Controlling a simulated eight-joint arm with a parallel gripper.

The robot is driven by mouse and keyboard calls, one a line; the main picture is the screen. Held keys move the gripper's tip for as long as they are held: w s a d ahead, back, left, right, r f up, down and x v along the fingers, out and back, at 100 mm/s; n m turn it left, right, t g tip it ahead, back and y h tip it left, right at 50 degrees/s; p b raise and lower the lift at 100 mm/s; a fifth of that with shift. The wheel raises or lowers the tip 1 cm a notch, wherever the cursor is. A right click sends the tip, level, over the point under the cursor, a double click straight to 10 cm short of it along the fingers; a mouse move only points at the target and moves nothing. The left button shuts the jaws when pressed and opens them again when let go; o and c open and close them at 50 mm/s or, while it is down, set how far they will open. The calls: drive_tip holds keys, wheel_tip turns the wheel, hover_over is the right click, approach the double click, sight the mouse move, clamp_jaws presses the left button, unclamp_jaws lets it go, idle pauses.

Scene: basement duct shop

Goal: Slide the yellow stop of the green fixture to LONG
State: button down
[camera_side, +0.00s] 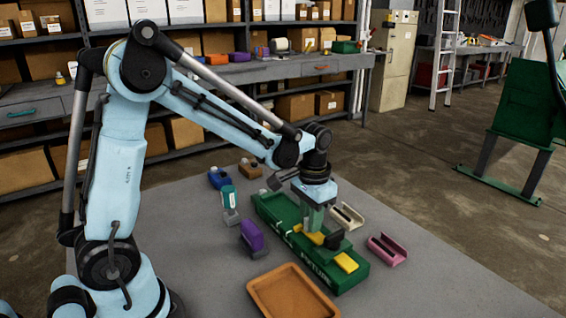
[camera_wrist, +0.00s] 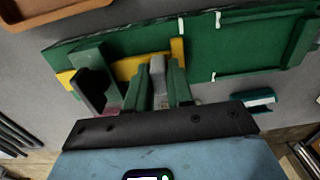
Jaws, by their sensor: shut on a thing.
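The green fixture (camera_side: 275,212) lies on the grey table, a long bar with white marks; it also fills much of the wrist view (camera_wrist: 245,45). Its yellow stop (camera_side: 313,238) sits on the bar below my gripper (camera_side: 317,226); the stop also shows in the wrist view (camera_wrist: 178,50). There my gripper (camera_wrist: 158,88) is shut on a grey upright piece (camera_wrist: 158,70) at the stop. A dark piece (camera_side: 335,241) stands right beside the gripper. I cannot read any LONG mark.
A cream channel (camera_side: 347,215) and a pink channel (camera_side: 387,248) lie right of the fixture. An orange tray (camera_side: 262,300) is in front. Purple (camera_side: 252,238), teal (camera_side: 229,198), blue (camera_side: 219,178) and brown (camera_side: 250,169) items stand left and behind. The table's right side is clear.

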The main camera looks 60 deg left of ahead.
drive_tip(key=shift+d, duration=0.3)
drive_tip(key=c, duration=1.1)
unclamp_jaws()
drive_tip(key=shift+a, duration=0.1)
wheel_tip(320, 180, up, 12)
drive_tip(key=shift+r, duration=0.1)
drive_tip(key=s+f+t, duration=0.1)
drive_tip(key=s+t, duration=0.1)
drive_tip(key=s, duration=0.1)
drive_tip(key=s+d+f+t, duration=0.1)
drive_tip(key=s+t, duration=0.1)
drive_tip(key=s, duration=0.1)
drive_tip(key=s+d+f+t, duration=0.1)
drive_tip(key=s+f+t, duration=0.1)
drive_tip(key=s+t, duration=0.1)
drive_tip(key=shift+s+d, duration=0.15)
drive_tip(key=shift+s, duration=0.15)
